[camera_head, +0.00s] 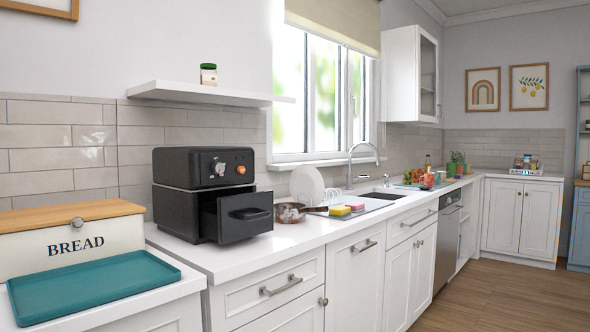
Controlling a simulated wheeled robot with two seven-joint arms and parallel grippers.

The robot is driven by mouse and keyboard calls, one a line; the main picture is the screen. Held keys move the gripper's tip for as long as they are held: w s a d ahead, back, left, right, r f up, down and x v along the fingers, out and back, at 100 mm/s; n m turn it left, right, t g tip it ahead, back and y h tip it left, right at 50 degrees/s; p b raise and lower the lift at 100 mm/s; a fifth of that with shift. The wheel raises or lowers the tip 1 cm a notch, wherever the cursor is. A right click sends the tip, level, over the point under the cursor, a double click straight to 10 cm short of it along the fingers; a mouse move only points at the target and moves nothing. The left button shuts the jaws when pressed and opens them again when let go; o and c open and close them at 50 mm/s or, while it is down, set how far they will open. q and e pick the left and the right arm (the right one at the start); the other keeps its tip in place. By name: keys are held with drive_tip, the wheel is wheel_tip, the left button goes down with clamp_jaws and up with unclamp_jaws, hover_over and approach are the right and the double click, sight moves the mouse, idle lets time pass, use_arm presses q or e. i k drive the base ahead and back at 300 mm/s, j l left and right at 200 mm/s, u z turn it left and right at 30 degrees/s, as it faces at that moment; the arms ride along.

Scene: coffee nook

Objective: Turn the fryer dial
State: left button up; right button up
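A black air fryer (200,172) stands on the white counter, left of the middle in the head view. Its upper front panel carries a dark dial (220,168) and, to the right of that, a small orange dial (241,170). The fryer's drawer (246,215) is pulled out toward the front right, with its handle facing out. Neither of my grippers shows in the head view, so nothing is seen touching the fryer.
A bread box (60,240) and a teal tray (95,285) stand on the nearer counter at left. A brown pan (291,212), sponges (347,210) and a plate (306,184) lie right of the fryer. A shelf (205,93) hangs above. Floor is clear at right.

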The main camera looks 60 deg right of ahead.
sight(216, 168)
drive_tip(key=z, duration=1.7)
drive_tip(key=i+l+z, duration=0.15)
drive_tip(key=l, duration=0.3)
drive_tip(key=i+l+z, duration=0.15)
drive_tip(key=l, duration=0.25)
drive_tip(key=i+l+z, duration=0.1)
drive_tip(key=i+l, duration=0.2)
drive_tip(key=i+l+z, duration=0.15)
drive_tip(key=l, duration=0.3)
drive_tip(key=i+l, duration=0.05)
drive_tip(key=i, duration=0.05)
